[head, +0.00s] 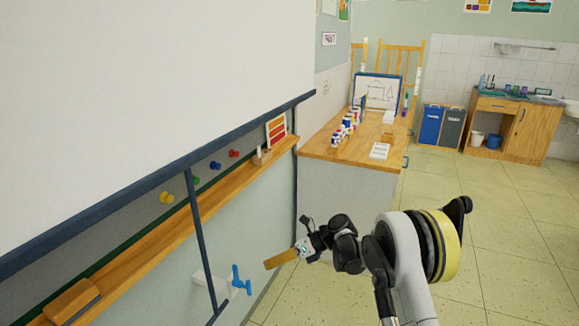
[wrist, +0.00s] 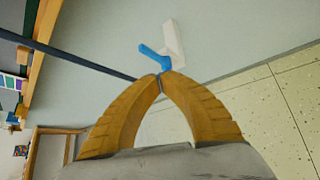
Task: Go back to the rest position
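My gripper (head: 268,264) has yellow fingers and is out in front of the wall in the head view. In the wrist view its two fingertips (wrist: 162,80) meet, so it is shut, with nothing clearly held between them. A blue handle (head: 239,279) on a white wall bracket (head: 206,283) is just left of and below the fingertips in the head view. In the wrist view the blue handle (wrist: 152,56) and white bracket (wrist: 174,40) appear just beyond the tips. Whether the fingers touch the handle cannot be told.
A dark blue pole (head: 202,245) runs down the wall left of my gripper. A wooden ledge (head: 170,232) crosses the wall. A cabinet (head: 340,195) with paint bottles on its top (head: 335,155) stands beyond my arm. Tiled floor (head: 510,235) is clear on the right.

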